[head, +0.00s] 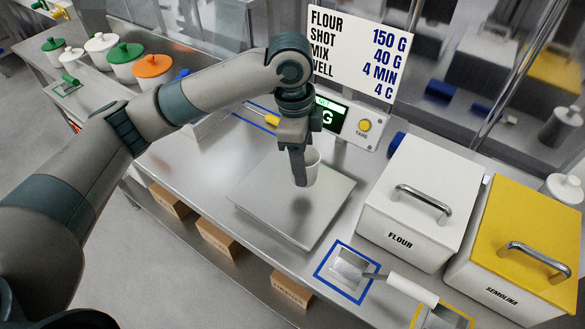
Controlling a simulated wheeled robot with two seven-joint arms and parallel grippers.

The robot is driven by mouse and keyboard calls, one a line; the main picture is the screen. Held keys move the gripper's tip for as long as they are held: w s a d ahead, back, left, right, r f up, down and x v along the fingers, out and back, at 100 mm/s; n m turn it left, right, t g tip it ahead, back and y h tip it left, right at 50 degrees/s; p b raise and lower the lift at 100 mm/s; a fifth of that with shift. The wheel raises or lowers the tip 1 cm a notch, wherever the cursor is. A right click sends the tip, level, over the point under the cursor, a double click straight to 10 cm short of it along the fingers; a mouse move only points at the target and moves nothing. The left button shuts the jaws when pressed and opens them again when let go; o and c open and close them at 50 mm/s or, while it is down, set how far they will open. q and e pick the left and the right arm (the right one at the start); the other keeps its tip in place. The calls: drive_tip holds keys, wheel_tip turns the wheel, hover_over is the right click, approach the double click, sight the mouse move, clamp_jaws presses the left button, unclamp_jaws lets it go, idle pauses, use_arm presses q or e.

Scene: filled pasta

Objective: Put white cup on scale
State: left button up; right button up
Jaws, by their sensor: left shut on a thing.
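The white cup (313,168) is in my left gripper (301,180), over or on the scale's square steel plate (265,199). The gripper points down, shut on the cup's left side, and hides part of it. The cup looks about upright. I cannot tell whether its base touches the plate. The scale's display (329,113) is lit green behind the gripper, partly hidden by it, beside a yellow TARE button (364,125). My right gripper is not in view.
A white FLOUR bin (402,239) and a yellow SEMOLINA bin (497,281) stand right of the scale. A scoop (412,290) lies by a blue-outlined square in front. A recipe sign (350,45) stands behind.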

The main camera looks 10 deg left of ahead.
use_arm(q)
drive_tip(key=shift+w+a+f, duration=0.15)
drive_tip(key=shift+a+f, duration=0.25)
drive_tip(key=shift+a, duration=0.25)
drive_tip(key=shift+w+a+f, duration=0.1)
drive_tip(key=shift+a+f, duration=0.3)
drive_tip(key=shift+a, duration=0.25)
drive_tip(key=shift+d, duration=0.1)
drive_tip(key=shift+f+p, duration=0.95)
drive_tip(key=shift+f, duration=1.05)
drive_tip(key=shift+f, duration=0.1)
drive_tip(key=o, duration=1)
